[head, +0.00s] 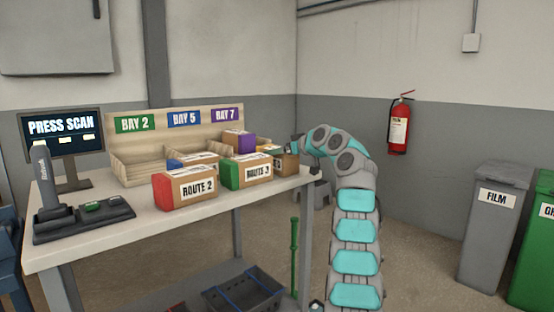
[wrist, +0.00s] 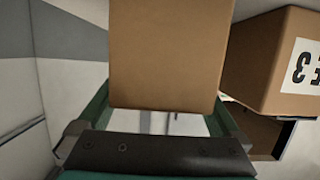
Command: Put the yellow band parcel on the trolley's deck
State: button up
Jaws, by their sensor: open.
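A plain brown parcel (wrist: 168,55) stands between the two fingers of my open gripper (wrist: 162,108) in the wrist view. Its visible face shows no band, and I cannot tell whether the fingers touch it. In the head view my arm reaches over the bench's right end, where a brown parcel (head: 288,162) shows partly behind the Route 3 parcel. My gripper there is mostly hidden by my arm. I cannot make out a yellow band on any parcel. I cannot identify the trolley or its deck in these views.
The bench (head: 150,222) holds a red-ended Route 2 parcel (head: 196,187), a green-ended Route 3 parcel (head: 247,171) and a purple-ended parcel (head: 241,141). The Route 3 parcel is close on the right in the wrist view (wrist: 270,60). A dark crate (head: 245,292) sits below.

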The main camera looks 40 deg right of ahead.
grip_shut()
dwell(0.8)
jog(key=shift+r, duration=0.1)
